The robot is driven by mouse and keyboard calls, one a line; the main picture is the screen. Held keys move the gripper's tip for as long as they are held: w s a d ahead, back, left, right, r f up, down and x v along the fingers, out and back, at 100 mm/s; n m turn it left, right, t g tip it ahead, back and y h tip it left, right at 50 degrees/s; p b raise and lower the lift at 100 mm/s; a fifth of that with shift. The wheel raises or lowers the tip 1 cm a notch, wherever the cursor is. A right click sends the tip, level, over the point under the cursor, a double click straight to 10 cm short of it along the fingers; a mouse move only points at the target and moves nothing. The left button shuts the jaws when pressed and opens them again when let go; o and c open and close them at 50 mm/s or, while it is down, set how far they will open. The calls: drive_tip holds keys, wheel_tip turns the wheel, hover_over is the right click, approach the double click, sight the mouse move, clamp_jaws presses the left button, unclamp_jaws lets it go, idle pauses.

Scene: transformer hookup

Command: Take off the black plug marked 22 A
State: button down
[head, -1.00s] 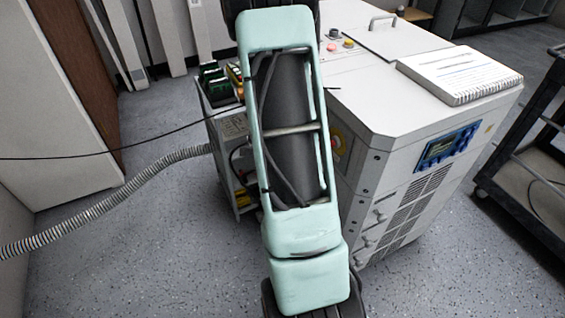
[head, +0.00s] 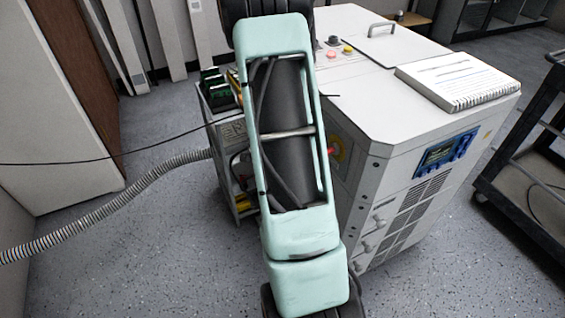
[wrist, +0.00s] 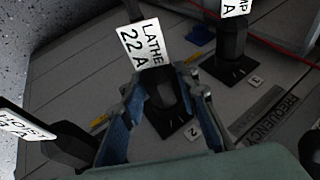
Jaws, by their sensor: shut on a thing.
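The black plug (wrist: 158,88) with the white tag "LATHE 22 A" (wrist: 143,45) is in the middle of the wrist view. My gripper (wrist: 162,100) has its blue-padded fingers on either side of the plug and is shut on it. A black socket base (wrist: 168,122) marked 2 is just beneath the plug on the grey panel (wrist: 225,92). I cannot tell whether the plug is fully seated in it. In the head view my arm covers the gripper and the plug.
Another tagged black plug (wrist: 232,45) stands at position 3, and a further tagged plug (wrist: 72,145) is close at left. A red cable runs at top right. The head view shows a white cabinet (head: 400,130) with a notepad (head: 458,80), a grey hose (head: 110,205) and a dark cart (head: 520,180).

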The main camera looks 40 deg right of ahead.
drive_tip(key=shift+w+r+g+y+p, duration=0.15)
drive_tip(key=shift+g+p, duration=0.35)
drive_tip(key=shift+p, duration=2.5)
drive_tip(key=shift+g+y+p, duration=0.15)
drive_tip(key=shift+g+p, duration=0.35)
drive_tip(key=shift+p, duration=2.5)
drive_tip(key=p, duration=0.3)
drive_tip(key=g+p, duration=0.1)
drive_tip(key=p, duration=0.3)
drive_tip(key=shift+s+f+n, duration=0.2)
drive_tip(key=shift+s+n, duration=0.05)
drive_tip(key=shift+n, duration=0.05)
drive_tip(key=p, duration=0.3)
drive_tip(key=shift+r+g, duration=0.1)
drive_tip(key=shift+g, duration=0.2)
drive_tip(key=shift+s+g+p, duration=0.1)
drive_tip(key=shift+g+p, duration=0.2)
drive_tip(key=shift+p, duration=0.4)
drive_tip(key=shift+y+p, duration=0.3)
drive_tip(key=shift+p, duration=0.2)
drive_tip(key=shift+w+d+g, duration=0.1)
drive_tip(key=shift+w+g, duration=0.1)
drive_tip(key=shift+g, duration=0.1)
drive_tip(key=c, duration=2.1)
unclamp_jaws()
drive_tip(key=shift+w+d, duration=0.1)
drive_tip(key=shift+w, duration=0.05)
clamp_jaws()
